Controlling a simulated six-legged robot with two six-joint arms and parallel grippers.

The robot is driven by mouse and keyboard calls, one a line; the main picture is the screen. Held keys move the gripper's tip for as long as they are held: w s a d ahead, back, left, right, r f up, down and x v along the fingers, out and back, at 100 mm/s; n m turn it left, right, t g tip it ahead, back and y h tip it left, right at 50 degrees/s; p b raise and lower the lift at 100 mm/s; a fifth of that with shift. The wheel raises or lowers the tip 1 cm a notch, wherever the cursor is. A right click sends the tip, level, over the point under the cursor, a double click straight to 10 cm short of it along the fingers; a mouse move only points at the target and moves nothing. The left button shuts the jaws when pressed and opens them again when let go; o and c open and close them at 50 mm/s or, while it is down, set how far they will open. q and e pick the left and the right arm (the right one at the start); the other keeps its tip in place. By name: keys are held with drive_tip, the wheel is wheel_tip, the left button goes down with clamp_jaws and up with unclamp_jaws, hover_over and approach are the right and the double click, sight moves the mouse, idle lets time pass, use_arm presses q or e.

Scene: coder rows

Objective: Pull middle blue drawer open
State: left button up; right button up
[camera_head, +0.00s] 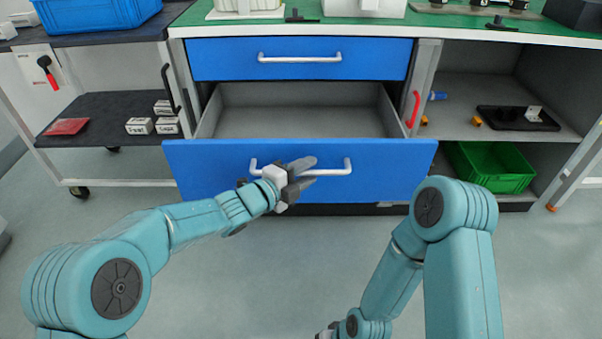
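The middle blue drawer (215,168) is pulled well out of the cabinet, and its grey inside (300,112) shows empty. Its white bar handle (338,168) runs across the middle of its front. My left gripper (308,172) is at the left half of this handle, its fingers pointing right. The two fingers show apart, one above the handle's line and one near it; I cannot tell whether they touch the handle. My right gripper (326,333) is low at the bottom edge, mostly cut off, away from the drawer.
A shut blue drawer (225,60) with a white handle sits above, under a green worktop (420,18). A dark-shelved cart (95,115) stands at the left. A green crate (490,165) sits in the right shelf bay. The grey floor in front is clear.

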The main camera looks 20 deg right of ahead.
use_arm(q)
drive_tip(key=p+v, duration=0.3)
drive_tip(key=v, duration=1.3)
drive_tip(key=shift+s, duration=0.15)
drive_tip(key=shift+a, duration=0.1)
